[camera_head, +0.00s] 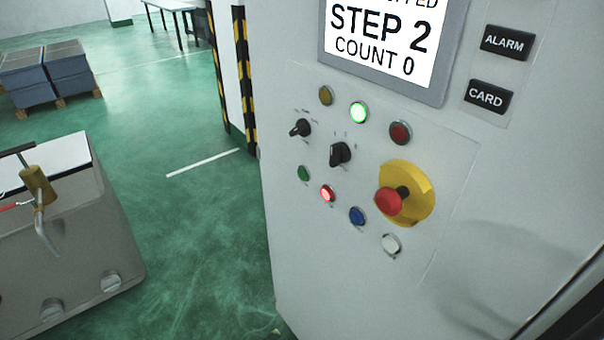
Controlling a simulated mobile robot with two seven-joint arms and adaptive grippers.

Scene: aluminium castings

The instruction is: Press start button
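A light grey control cabinet (310,260) fills the right of the head view. Its panel has a green button (304,173) at the left, unlit, and a lit red button (327,193) beside it. A blue button (357,216) and a white button (391,243) follow down to the right. No start label is readable on any button. A red emergency-stop knob (389,200) stands out from a yellow plate. A screen (384,40) reads "STEP 2" and "COUNT 0". Neither of my grippers is in view.
Above the buttons are a lit green lamp (358,112), an amber lamp (326,96), a dark red lamp (400,132) and two black rotary switches (341,153). A grey machine (70,250) stands at the left. Green floor (200,240) is clear between it and the cabinet.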

